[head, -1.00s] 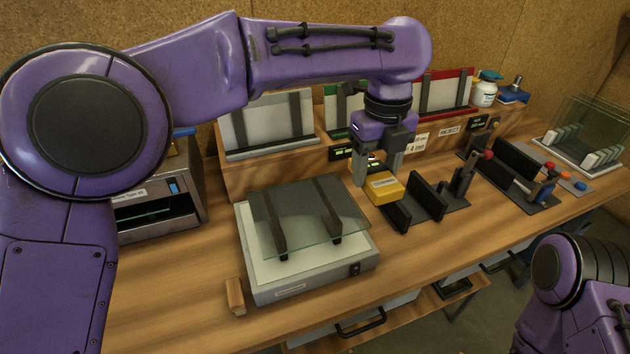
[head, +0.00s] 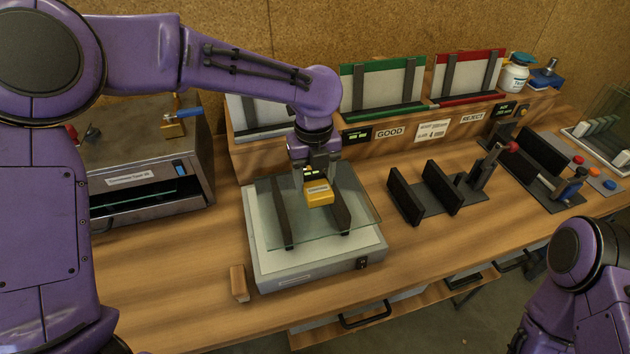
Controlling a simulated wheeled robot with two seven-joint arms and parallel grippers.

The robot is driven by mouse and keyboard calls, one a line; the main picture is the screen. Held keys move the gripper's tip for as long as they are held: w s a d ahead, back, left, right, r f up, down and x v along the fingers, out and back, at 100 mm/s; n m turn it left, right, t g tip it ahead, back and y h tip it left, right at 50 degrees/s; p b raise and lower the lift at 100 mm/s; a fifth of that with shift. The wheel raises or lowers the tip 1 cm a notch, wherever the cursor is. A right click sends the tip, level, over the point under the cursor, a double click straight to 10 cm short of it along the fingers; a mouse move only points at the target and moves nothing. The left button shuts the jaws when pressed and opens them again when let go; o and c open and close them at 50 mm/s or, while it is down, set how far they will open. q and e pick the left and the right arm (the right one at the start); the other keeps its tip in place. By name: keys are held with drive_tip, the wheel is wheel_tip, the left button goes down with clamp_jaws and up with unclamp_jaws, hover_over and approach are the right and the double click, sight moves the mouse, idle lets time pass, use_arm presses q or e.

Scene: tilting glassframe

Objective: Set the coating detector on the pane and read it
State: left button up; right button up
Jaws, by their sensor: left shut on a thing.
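The coating detector is a small yellow box (head: 319,194) with a dark top that shows lit green marks. My left gripper (head: 317,181) is shut on it and holds it over the glass pane (head: 268,222). I cannot tell whether the detector touches the glass. The pane lies on two dark bars on a pale, box-like stand (head: 320,267) with a switch at its front. My right gripper is out of view; only part of my right arm shows at the lower right.
A metal machine (head: 150,165) with an open slot stands at the left. Black upright holders (head: 442,186) stand right of the pane. Racks marked GOOD (head: 389,132) and REJECT (head: 472,117) stand behind. A small wooden block (head: 238,283) lies at the front left of the stand.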

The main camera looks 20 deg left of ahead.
sight(313, 183)
use_arm(q)
drive_tip(key=shift+s+f, duration=0.25)
drive_tip(key=shift+f, duration=0.45)
drive_tip(key=shift+s+f, duration=0.1)
drive_tip(key=shift+s, duration=0.35)
drive_tip(key=shift+w+f, duration=0.15)
drive_tip(key=o, duration=1.1)
drive_tip(key=shift+w+f, duration=0.1)
wheel_tip(313, 183, up, 12)
drive_tip(key=shift+r, duration=0.2)
